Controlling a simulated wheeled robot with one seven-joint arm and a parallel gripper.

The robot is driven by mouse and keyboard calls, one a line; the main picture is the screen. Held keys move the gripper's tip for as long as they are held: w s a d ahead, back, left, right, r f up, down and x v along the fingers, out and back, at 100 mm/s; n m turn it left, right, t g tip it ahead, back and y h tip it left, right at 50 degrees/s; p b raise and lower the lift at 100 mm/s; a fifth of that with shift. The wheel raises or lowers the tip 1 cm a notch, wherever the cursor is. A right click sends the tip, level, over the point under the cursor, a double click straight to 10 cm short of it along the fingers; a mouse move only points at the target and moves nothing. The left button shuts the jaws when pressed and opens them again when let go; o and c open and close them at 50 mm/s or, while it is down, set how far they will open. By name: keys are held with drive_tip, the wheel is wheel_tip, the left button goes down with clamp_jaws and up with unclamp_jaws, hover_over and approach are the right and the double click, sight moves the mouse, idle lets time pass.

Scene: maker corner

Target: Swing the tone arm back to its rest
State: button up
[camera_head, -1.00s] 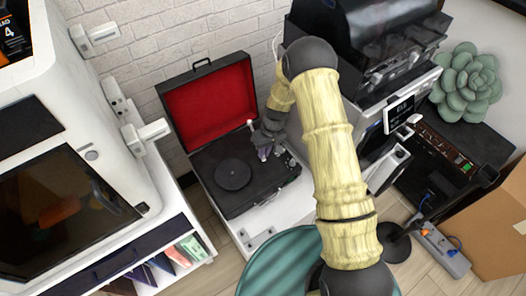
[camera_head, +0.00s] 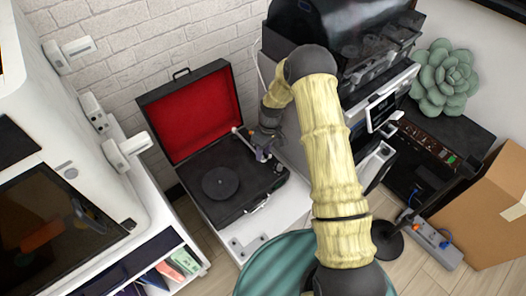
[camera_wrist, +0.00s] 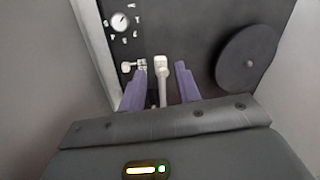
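The record player is open; its black deck (camera_head: 250,184) holds a dark round platter (camera_head: 220,183), which also shows at the right of the wrist view (camera_wrist: 247,57). The pale tone arm (camera_wrist: 162,82) runs between the purple fingers of my gripper (camera_wrist: 161,84) in the wrist view, with gaps on both sides. A small pale metal piece (camera_wrist: 134,66) sits just left of the tone arm's head; I cannot tell if it is the rest. In the head view my gripper (camera_head: 262,153) is low over the deck's right side, hiding part of the tone arm.
The red-lined lid (camera_head: 200,113) stands open behind the deck. A white cabinet (camera_head: 75,150) stands left, and a dark machine (camera_head: 345,40) stands right behind my arm. A teal round top (camera_head: 280,265) is in front. A dial (camera_wrist: 119,22) is on the deck.

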drive_tip(key=v, duration=1.2)
drive_tip(key=shift+a, duration=0.1)
drive_tip(key=s+d+r+m+t+h, duration=0.1)
drive_tip(key=s+d+r+m, duration=0.2)
drive_tip(key=s+r, duration=0.35)
drive_tip(key=s+d+r+m+t, duration=0.2)
drive_tip(key=s+r+m, duration=0.1)
drive_tip(key=s, duration=0.6)
drive_tip(key=s+d+r+m+t+h, duration=0.1)
drive_tip(key=s+d+r+m, duration=0.2)
drive_tip(key=s+r, duration=0.35)
drive_tip(key=w+p+v, duration=0.1)
drive_tip(key=p+v, duration=1)
drive_tip(key=p, duration=0.2)
drive_tip(key=shift+r, duration=0.3)
